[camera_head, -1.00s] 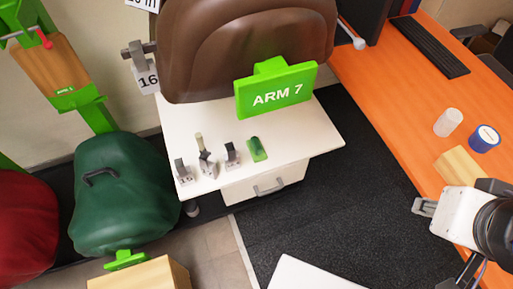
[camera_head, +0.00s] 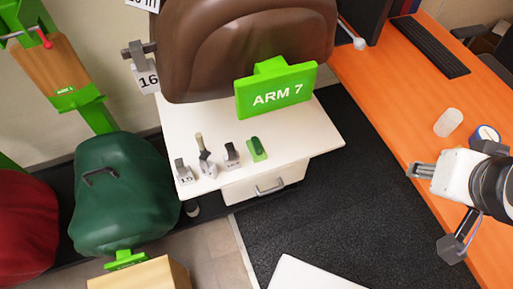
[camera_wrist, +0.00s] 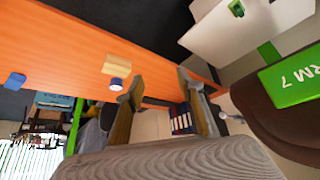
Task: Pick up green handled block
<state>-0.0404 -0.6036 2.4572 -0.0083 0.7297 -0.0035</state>
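The green handled block (camera_head: 257,149) is a small green piece with a dark green raised top. It sits on the white cabinet top (camera_head: 297,138), at the right end of a row of small grey items. It also shows at the top of the wrist view (camera_wrist: 236,8). My gripper (camera_head: 412,171) is over the orange desk, well to the right of the block and apart from it. In the wrist view my gripper's fingers (camera_wrist: 160,85) stand apart with nothing between them.
Grey numbered pieces (camera_head: 206,163) stand left of the block. A green ARM 7 sign (camera_head: 277,91) and brown saddle (camera_head: 245,45) overhang the cabinet's back.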

